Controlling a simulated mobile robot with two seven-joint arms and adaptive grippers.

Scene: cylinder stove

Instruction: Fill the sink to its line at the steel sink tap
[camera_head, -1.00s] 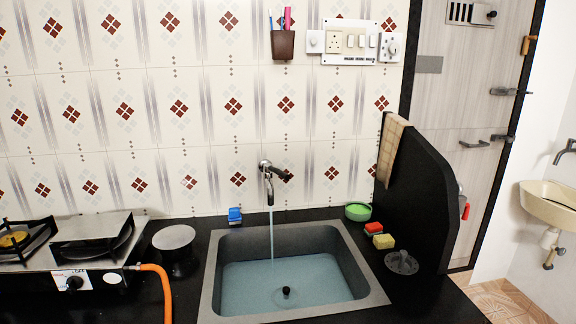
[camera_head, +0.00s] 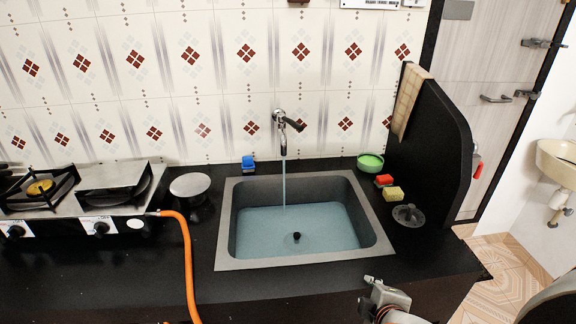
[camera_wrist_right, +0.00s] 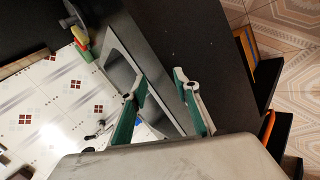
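The steel sink (camera_head: 256,263) is set in the black counter and holds pale blue water (camera_head: 325,228). A dark plug-like piece (camera_head: 296,237) shows in the middle of the water. The wall tap (camera_head: 284,120) is running, and a thin stream falls into the sink. I cannot make out a fill line on the walls. My right gripper (camera_head: 372,295) is low in front of the counter, below the sink's front right corner, apart from sink and tap. In the right wrist view its two green-padded fingers (camera_wrist_right: 160,90) are spread with nothing between them. My left gripper is out of view.
A green bowl (camera_head: 370,162), sponges (camera_head: 393,193) and a grey round piece (camera_head: 408,215) lie right of the sink, beside a black partition (camera_head: 437,140). A blue item (camera_head: 248,162), metal lid (camera_head: 190,186), orange hose (camera_head: 188,260) and stove (camera_head: 75,203) are left.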

